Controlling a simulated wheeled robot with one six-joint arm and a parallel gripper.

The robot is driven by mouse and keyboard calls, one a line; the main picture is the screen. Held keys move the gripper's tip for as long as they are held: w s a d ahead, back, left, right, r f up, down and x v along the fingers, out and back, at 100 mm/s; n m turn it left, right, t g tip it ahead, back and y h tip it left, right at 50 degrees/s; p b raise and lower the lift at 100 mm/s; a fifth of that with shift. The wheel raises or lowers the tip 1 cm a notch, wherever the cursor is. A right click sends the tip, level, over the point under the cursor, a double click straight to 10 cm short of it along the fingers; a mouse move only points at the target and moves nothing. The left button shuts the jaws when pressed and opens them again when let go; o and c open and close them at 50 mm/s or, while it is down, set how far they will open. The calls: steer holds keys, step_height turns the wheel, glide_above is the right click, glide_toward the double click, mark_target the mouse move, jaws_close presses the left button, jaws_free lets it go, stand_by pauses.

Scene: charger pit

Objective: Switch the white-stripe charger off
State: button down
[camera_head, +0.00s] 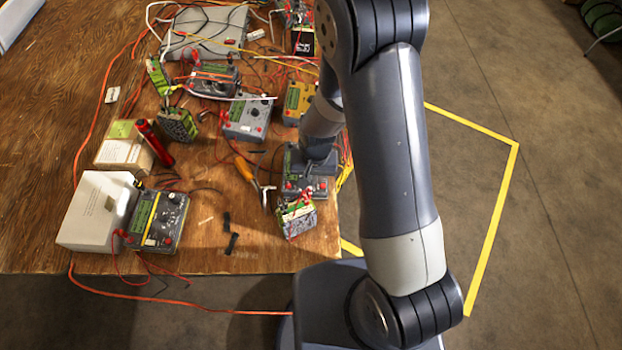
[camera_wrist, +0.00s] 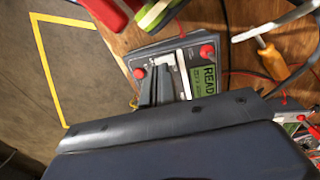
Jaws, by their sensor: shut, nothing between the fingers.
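A dark grey charger (camera_head: 305,187) with red knobs stands at the table's right front edge, partly hidden under my arm. In the wrist view the same charger (camera_wrist: 172,57) shows a lit green display with the letters READ, red knobs and a pale stripe beside the display. My gripper (camera_wrist: 157,72) is shut and empty, its fingertips over the charger's face; I cannot tell whether they touch it. In the head view my gripper (camera_head: 308,160) is mostly hidden by the arm. The switch position cannot be made out.
Other chargers stand nearby: a grey one (camera_head: 245,120), a yellow one (camera_head: 299,99) and a yellow-striped one (camera_head: 157,222). A battery pack (camera_head: 297,218) sits close in front. An orange-handled screwdriver (camera_head: 244,168) and loose cables lie left. Yellow tape (camera_head: 492,235) marks the floor.

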steer(key=shift+a+f, duration=0.1)
steer(key=shift+f, duration=0.75)
steer(key=shift+f, duration=0.15)
